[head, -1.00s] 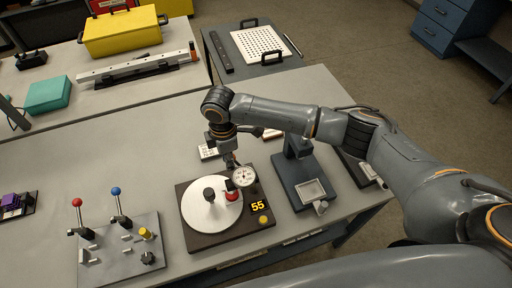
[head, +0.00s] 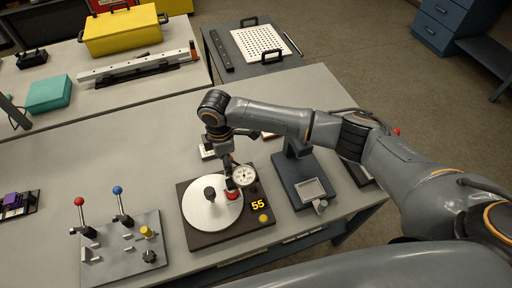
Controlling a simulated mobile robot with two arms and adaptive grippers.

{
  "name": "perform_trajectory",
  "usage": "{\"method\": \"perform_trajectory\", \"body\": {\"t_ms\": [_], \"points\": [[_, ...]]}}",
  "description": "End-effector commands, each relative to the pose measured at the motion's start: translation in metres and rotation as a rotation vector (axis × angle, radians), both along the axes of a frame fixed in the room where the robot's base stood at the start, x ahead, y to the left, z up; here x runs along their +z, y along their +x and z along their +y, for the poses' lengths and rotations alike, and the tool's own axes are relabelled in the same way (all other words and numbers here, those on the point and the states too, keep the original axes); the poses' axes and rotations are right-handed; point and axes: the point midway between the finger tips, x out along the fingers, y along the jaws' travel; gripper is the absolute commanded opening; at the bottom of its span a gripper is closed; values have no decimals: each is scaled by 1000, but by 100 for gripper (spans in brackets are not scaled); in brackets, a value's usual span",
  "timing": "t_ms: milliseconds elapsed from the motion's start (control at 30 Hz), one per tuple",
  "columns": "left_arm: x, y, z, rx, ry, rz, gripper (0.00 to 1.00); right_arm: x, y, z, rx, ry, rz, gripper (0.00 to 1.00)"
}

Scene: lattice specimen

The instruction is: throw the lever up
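Two levers stand on a grey metal panel (head: 112,260) at the lower left of the head view. One has a red knob (head: 79,201), the other a blue knob (head: 117,190); both knobs are raised above the panel on slanted shafts. Which one the task means I cannot tell. My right gripper (head: 230,184) points down over the white disc, at a small red part (head: 233,194) beside the dial gauge. The gripper's fingers are small and partly hidden, so I cannot tell if they touch or hold it. My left gripper is not in view.
The white disc (head: 205,212) sits on a dark base with a yellow "55" display (head: 258,205) and a black knob (head: 210,193). A dark blue stand (head: 295,171) is to its right. The bench between the panel and disc base is narrow; behind the panel it is clear.

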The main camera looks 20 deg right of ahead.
Motion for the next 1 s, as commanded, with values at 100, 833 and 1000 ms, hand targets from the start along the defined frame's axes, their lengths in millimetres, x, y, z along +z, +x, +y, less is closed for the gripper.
{"method": "perform_trajectory", "body": {"t_ms": [100,833,1000], "points": [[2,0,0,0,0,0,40,3,0,0,0,0,-1,47],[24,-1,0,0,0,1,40,55,0,0,-1,0,0,47],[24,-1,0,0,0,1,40,55,0,0,-1,0,0,47]]}}
